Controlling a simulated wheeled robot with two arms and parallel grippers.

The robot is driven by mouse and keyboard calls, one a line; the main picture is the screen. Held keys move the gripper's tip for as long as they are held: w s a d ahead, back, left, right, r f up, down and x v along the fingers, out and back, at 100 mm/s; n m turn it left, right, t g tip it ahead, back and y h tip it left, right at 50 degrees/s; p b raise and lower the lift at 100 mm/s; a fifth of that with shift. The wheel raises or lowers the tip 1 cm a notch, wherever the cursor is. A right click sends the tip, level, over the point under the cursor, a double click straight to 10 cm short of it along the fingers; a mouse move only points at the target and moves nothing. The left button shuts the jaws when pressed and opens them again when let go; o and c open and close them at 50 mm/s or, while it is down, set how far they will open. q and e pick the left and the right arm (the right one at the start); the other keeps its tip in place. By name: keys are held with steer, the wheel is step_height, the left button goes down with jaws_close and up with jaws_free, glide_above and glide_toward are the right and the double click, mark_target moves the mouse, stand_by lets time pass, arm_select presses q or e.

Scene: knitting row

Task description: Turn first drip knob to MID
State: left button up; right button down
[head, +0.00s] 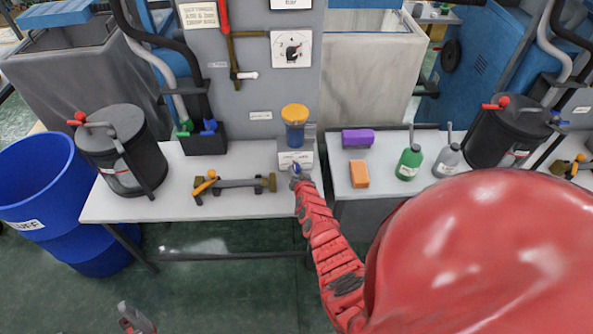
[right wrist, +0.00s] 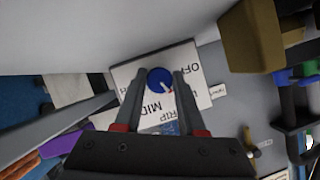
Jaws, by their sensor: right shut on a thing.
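The drip knob (right wrist: 157,77) is a small blue round knob on a white label plate (right wrist: 128,74) lettered OFF, MID and DRIP. A pale mark on the knob points to the lower right in the right wrist view; I cannot tell which setting it meets. My right gripper (right wrist: 160,80) has a finger on each side of the knob and is shut on it. In the head view my right gripper (head: 296,174) is at the plate (head: 296,160) under a yellow-capped blue cup (head: 295,126), mostly hiding the knob. Part of my left gripper (head: 134,320) shows at the bottom left, its jaws unclear.
A yellow-handled tool (head: 235,184) lies on the bench left of the plate. An orange block (head: 359,174), a purple block (head: 358,138) and a green bottle (head: 409,163) stand to the right. A black canister (head: 122,150) is on the left, beside a blue bin (head: 40,180).

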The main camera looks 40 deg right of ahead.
steer(key=m+t+b, duration=0.1)
steer(key=m+b, duration=0.1)
steer(key=b, duration=0.3)
steer(key=m+t+y+b, duration=0.1)
steer(key=m+b, duration=0.1)
steer(key=b, duration=0.3)
steer(key=m+t+y+b, duration=0.1)
steer(key=b, duration=0.4)
steer(key=shift+s+d+f+m, duration=0.1)
steer(key=shift+d+f+m, duration=0.05)
steer(key=shift+f+m, duration=0.25)
steer(key=shift+r+m+t+y+b, duration=0.4)
steer(key=shift+m+b, duration=0.3)
steer(key=shift+b, duration=0.65)
steer(key=shift+f, duration=0.1)
steer(key=c, duration=0.5)
jaws_free()
